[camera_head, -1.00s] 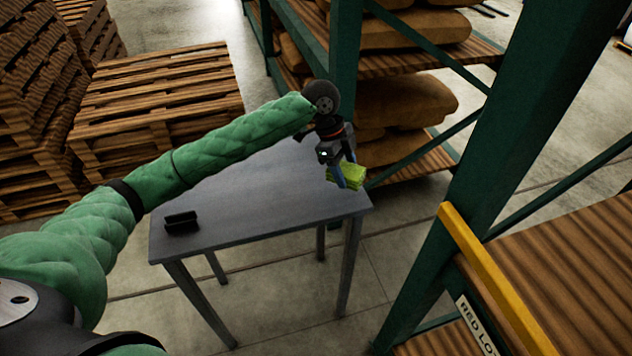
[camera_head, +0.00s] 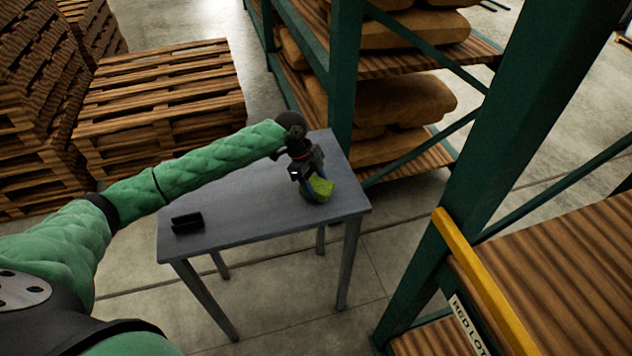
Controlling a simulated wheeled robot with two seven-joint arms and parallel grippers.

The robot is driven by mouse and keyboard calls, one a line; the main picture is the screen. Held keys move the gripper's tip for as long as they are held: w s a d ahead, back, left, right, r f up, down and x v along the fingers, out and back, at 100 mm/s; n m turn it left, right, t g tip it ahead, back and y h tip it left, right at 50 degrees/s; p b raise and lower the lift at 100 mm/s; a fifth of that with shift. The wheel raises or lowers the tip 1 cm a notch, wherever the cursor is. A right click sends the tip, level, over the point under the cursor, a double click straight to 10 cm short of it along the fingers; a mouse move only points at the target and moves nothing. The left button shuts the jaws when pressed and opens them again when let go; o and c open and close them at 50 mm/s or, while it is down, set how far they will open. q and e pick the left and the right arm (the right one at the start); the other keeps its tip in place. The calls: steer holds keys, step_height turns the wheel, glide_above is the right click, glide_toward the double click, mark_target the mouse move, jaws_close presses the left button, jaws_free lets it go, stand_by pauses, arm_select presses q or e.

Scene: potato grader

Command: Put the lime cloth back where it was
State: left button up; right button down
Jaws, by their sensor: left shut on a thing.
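The lime cloth (camera_head: 322,187) is a small yellow-green bundle over the right part of the grey table (camera_head: 240,212). My left gripper (camera_head: 311,190) is shut on the cloth, with its fingers pointing down. The fingers partly hide the cloth's left side. I cannot tell whether the cloth touches the tabletop or hangs just above it. My right gripper is not in view.
A small black holder (camera_head: 187,223) stands at the table's left end. Wooden pallets (camera_head: 160,95) are stacked behind at left. A green rack with brown sacks (camera_head: 405,100) stands close behind the table's right end. The tabletop between holder and cloth is clear.

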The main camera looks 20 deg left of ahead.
arm_select(q)
steer(key=shift+f, duration=0.25)
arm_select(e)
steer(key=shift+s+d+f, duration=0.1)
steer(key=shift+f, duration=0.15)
arm_select(q)
steer(key=o, duration=0.9)
steer(key=shift+r, duration=0.2)
steer(key=b+v, duration=0.3)
steer(key=v, duration=0.7)
steer(key=shift+r, duration=0.25)
steer(key=shift+a+r, duration=0.25)
steer(key=shift+r, duration=0.3)
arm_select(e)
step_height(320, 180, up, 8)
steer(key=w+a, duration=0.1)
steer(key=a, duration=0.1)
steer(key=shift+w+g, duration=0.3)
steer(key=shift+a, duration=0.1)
